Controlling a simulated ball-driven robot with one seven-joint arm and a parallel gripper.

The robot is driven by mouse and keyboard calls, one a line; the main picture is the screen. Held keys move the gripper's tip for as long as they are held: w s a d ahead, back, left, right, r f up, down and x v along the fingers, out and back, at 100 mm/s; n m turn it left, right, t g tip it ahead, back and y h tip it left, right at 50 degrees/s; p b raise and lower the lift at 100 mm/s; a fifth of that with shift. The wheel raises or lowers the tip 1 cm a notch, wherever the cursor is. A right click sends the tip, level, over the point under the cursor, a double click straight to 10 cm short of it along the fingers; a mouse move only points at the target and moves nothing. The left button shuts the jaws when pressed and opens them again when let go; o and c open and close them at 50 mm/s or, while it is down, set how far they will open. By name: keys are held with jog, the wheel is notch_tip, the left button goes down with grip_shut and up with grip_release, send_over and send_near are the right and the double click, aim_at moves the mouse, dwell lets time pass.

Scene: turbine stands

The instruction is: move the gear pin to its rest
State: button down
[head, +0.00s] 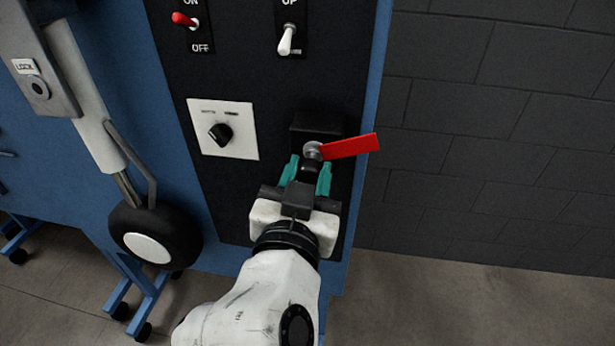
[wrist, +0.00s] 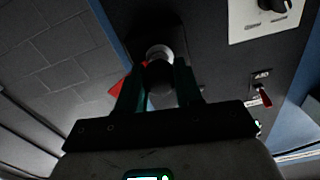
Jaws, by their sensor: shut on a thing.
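The gear pin (head: 313,150) shows a silver round end with a red tag (head: 350,145) sticking out to the right. My gripper (head: 308,167) has its teal fingers shut on the dark part of the pin. The pin is in front of a black block (head: 314,130) on the dark panel, which looks like the rest. In the wrist view, the pin's silver part (wrist: 158,52) lies against or just before the block, with the red tag (wrist: 117,90) at left, partly behind a finger. I cannot tell how far the pin sits in the block.
A rotary knob (head: 220,134) on a white plate is left of the block. A red switch (head: 184,20) and a white switch (head: 287,40) are above. A landing gear leg with a wheel (head: 155,235) and a LOCK hole (head: 38,88) stands at left. A grey wall is at right.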

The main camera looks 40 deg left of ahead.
jog(key=shift+w+r, duration=0.15)
jog(key=shift+w, duration=0.1)
jog(key=c, duration=1.2)
grip_release()
jog(key=o, duration=0.3)
jog(key=shift+w+a, duration=0.1)
jog(key=shift+a, duration=0.05)
jog(key=shift+o, duration=1.2)
jog(key=shift+o, duration=0.8)
jog(key=shift+f, duration=0.2)
jog(key=shift+s, duration=0.25)
jog(key=v, duration=0.7)
